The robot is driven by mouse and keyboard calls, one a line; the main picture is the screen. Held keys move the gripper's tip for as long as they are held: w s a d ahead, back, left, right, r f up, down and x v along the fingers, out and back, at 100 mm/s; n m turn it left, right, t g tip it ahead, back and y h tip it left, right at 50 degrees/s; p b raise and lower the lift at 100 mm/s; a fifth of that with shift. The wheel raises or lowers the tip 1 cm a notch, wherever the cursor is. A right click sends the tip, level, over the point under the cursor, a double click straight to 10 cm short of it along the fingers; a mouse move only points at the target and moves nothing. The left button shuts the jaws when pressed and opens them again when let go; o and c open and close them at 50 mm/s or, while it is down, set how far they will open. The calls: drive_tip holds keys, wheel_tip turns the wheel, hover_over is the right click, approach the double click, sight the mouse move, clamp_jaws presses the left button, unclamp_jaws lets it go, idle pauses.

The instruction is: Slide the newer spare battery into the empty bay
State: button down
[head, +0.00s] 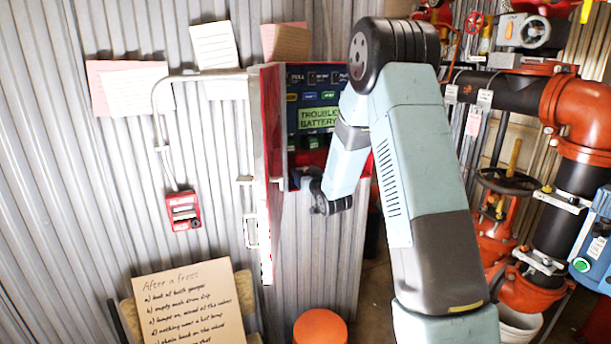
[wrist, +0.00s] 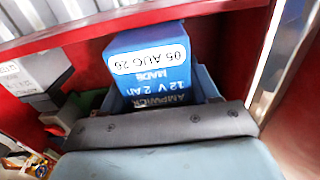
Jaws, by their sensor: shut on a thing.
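The blue battery (wrist: 150,72) is in the wrist view, with a white date label that includes "AUG" and upside-down white print. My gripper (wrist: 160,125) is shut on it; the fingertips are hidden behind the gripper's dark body. The battery is inside the red cabinet (wrist: 140,18). More blue (wrist: 205,82) shows beside it on the right; I cannot tell whether it is another battery or a bay wall. In the head view my gripper (head: 322,198) is at the lower part of the open cabinet (head: 270,150). The battery and the empty bay cannot be made out there.
The cabinet's panel display (head: 318,118) reads "TROUBLE BATTERY". The open red door edge stands left of my gripper. An orange round-topped stool (head: 320,328) is below. Red pipes and valves (head: 575,115) fill the right side. A handwritten board (head: 195,305) leans at lower left.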

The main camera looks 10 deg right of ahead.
sight(300, 168)
drive_tip(key=shift+w+a+r, duration=0.1)
drive_tip(key=shift+w+a, duration=0.15)
drive_tip(key=shift+w, duration=0.9)
drive_tip(key=shift+w+a, duration=0.2)
drive_tip(key=shift+w, duration=0.95)
drive_tip(key=shift+c, duration=1)
unclamp_jaws()
drive_tip(key=shift+s, duration=0.1)
drive_tip(key=s+d, duration=0.2)
drive_tip(key=s, duration=1.1)
drive_tip(key=shift+s+d, duration=0.2)
drive_tip(key=shift+d, duration=0.15)
